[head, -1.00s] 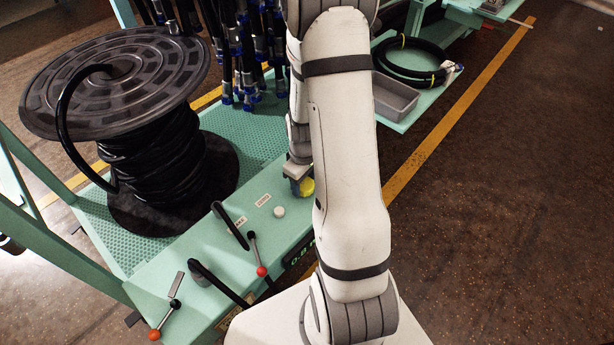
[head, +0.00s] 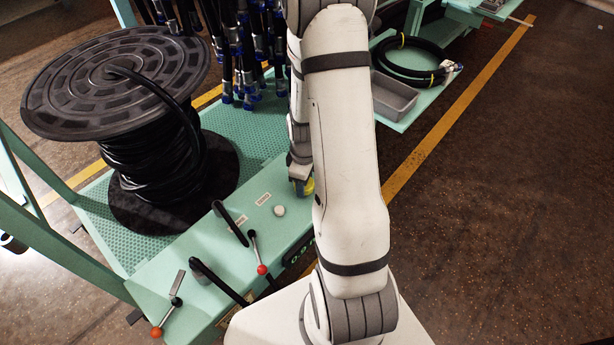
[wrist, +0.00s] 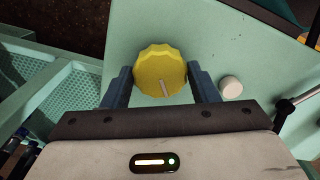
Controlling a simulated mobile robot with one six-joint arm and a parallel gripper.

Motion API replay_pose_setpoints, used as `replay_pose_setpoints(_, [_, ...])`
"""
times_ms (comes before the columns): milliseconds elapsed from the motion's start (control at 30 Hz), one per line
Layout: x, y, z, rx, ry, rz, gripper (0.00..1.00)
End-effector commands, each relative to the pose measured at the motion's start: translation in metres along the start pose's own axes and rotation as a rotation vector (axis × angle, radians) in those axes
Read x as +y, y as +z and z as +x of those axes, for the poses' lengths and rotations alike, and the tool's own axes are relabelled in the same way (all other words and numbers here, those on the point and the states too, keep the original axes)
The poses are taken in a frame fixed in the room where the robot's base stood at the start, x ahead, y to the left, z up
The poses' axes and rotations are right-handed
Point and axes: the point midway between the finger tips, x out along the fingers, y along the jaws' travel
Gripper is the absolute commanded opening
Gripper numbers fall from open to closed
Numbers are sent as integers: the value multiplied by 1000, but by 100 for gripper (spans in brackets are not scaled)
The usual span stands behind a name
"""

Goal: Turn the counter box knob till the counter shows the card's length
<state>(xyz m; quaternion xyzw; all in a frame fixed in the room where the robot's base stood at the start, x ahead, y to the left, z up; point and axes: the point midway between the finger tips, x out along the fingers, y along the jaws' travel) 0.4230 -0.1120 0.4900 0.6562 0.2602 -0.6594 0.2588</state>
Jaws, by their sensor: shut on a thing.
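The yellow fluted knob (wrist: 160,70) with a pale pointer line sits on the green counter box top (wrist: 215,45). In the head view only a sliver of the knob (head: 309,186) shows beside my arm. My gripper (wrist: 160,84) is shut on the knob, with one dark blue finger on each side. In the head view the gripper (head: 301,181) is partly hidden. The counter display (head: 299,252) on the box's front shows green digits that look like 0.9, and my arm hides the rest. I cannot make out a card showing a length.
A white round button (head: 279,210) stands near the knob; it also shows in the wrist view (wrist: 231,86). A red-tipped lever (head: 257,255) is close by. A large black hose reel (head: 150,150) stands behind left. A grey tray (head: 394,97) lies at the back.

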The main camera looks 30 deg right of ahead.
Motion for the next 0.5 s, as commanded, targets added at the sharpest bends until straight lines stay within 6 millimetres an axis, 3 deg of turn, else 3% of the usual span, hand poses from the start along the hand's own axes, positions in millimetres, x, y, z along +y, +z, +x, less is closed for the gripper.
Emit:
replay_pose_setpoints(367, [6, -4, -2, 10, 17, 2, 31])
replay_pose_setpoints(400, [6, -4, -2, 10, 17, 2, 55])
replay_pose_setpoints(500, [6, -4, -2, 10, 15, 2, 63])
